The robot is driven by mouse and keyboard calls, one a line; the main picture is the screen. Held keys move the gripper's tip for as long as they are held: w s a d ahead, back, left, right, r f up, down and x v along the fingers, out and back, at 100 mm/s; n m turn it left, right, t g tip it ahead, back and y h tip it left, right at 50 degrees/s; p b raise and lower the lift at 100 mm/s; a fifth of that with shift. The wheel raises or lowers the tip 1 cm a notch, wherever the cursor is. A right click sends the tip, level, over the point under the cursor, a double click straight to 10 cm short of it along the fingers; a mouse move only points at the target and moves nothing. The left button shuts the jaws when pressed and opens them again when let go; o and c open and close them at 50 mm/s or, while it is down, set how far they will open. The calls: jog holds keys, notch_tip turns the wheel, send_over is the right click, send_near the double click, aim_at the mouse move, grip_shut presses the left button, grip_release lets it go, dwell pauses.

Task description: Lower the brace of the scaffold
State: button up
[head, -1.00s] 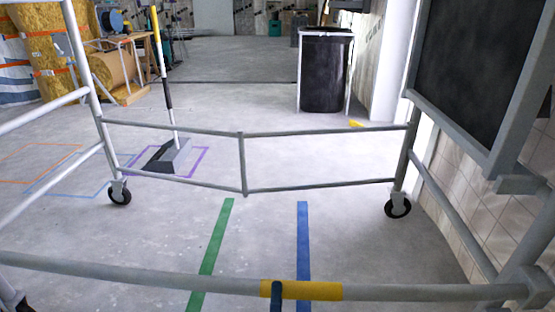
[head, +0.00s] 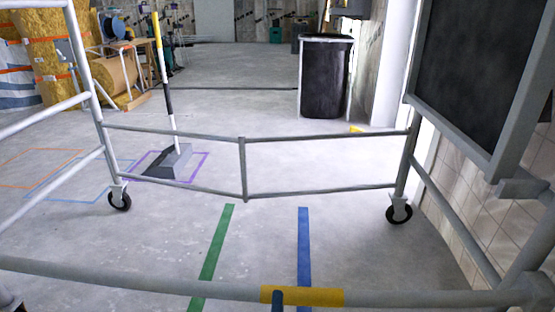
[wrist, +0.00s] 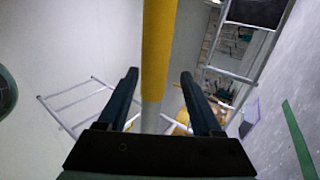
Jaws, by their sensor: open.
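The scaffold's near cross bar, which looks like the brace (head: 150,283), spans the bottom of the head view, with a yellow grip section (head: 325,296) in its middle. In the wrist view this yellow section (wrist: 160,45) runs upright between my gripper's (wrist: 159,75) two dark fingers. The fingers stand apart on either side of it, with a gap to each. In the head view only a dark finger part (head: 277,301) shows at the yellow section's lower edge. The far side of the scaffold has a double rail (head: 243,168) with a centre post, on casters.
A dark panel (head: 470,70) hangs at the upper right by a tiled wall. Green (head: 215,255) and blue (head: 303,255) floor strips lie inside the frame. The floor between is clear.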

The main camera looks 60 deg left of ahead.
jog(key=p+v, duration=0.2)
jog(key=v, duration=1.1)
jog(key=shift+p, duration=0.4)
